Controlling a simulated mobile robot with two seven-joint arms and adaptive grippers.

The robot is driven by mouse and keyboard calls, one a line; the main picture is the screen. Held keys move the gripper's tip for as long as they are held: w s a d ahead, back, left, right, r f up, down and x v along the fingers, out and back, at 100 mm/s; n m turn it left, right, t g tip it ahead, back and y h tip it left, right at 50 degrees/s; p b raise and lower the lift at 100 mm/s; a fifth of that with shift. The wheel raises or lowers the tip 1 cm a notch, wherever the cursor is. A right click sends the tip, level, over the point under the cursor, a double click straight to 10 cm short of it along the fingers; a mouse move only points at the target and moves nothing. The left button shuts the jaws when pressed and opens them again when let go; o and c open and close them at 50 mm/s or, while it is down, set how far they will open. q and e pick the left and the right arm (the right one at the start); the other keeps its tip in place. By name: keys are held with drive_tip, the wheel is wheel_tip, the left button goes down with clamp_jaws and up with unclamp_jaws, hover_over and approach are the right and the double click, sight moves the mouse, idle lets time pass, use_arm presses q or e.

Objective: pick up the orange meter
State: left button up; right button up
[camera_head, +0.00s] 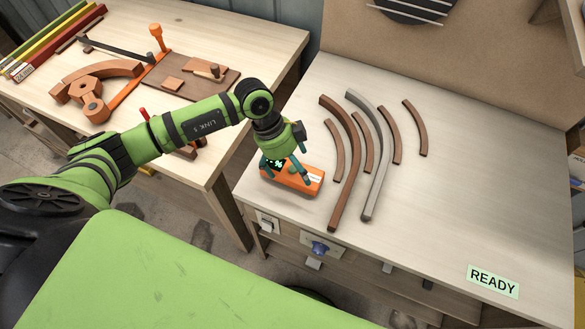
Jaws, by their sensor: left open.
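The orange meter (311,183) lies on the pale workbench near its front left corner. It is a small box with a dark display showing green marks at its left end and a white label at its right end. My left gripper (297,176) reaches down over the meter, with its teal fingers spread. The fingers overlap the meter in this view, and I cannot tell whether they touch it. The gripper and wrist hide part of the meter's back side. My right gripper is not in view.
Several curved wooden strips (345,190) and a grey curved bar (381,165) lie just right of the meter. A second bench (200,35) with clamps and wooden parts stands left. A READY sign (493,281) marks the front right.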

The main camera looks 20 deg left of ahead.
sight(300, 177)
use_arm(q)
drive_tip(key=p+x, duration=0.1)
drive_tip(key=x, duration=0.4)
drive_tip(key=shift+d+r, duration=0.1)
drive_tip(key=shift+s, duration=0.1)
drive_tip(key=c, duration=1)
drive_tip(key=shift+r, duration=0.2)
